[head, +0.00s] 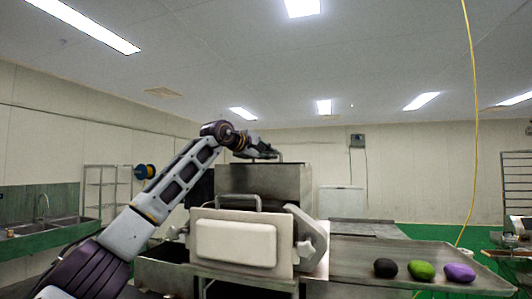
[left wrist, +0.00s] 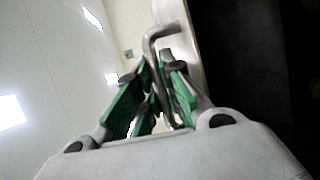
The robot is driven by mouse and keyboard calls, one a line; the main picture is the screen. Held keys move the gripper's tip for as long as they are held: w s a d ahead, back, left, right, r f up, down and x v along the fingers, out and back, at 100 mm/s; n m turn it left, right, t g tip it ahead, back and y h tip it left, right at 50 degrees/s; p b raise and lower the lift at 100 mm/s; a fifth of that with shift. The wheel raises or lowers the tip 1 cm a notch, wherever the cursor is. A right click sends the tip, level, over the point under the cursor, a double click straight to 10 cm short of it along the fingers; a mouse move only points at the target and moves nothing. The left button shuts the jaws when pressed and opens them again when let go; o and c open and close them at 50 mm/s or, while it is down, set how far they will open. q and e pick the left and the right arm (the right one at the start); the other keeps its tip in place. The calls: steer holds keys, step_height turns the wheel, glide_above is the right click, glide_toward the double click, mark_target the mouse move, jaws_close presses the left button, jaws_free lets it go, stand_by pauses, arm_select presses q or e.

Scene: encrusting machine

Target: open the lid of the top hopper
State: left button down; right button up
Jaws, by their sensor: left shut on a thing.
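The top hopper (head: 275,180) is a grey metal box standing behind the white front part of the machine. My left gripper (head: 266,153) is at its top edge, with the arm reaching over from the left. In the left wrist view, the green-padded fingers of this gripper (left wrist: 158,82) are shut around a bent metal bar handle (left wrist: 162,33). The handle's bent end sticks out past the fingertips, beside a pale metal edge (left wrist: 190,50). The lid itself is seen edge-on or hidden, so I cannot tell how far it is raised. My right gripper is not in view.
The machine's white front panel (head: 236,243) with a bar handle stands before the hopper. A metal tray table (head: 340,258) to the right carries a black, a green and a purple piece. A yellow cable (head: 473,100) hangs at right. Space above the hopper is clear.

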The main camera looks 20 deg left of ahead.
arm_select(q)
steer(key=shift+w+r, duration=0.15)
steer(key=shift+w, duration=1.7)
steer(key=c, duration=1.8)
jaws_free()
steer(key=shift+s, duration=0.1)
steer(key=shift+v, duration=5.95)
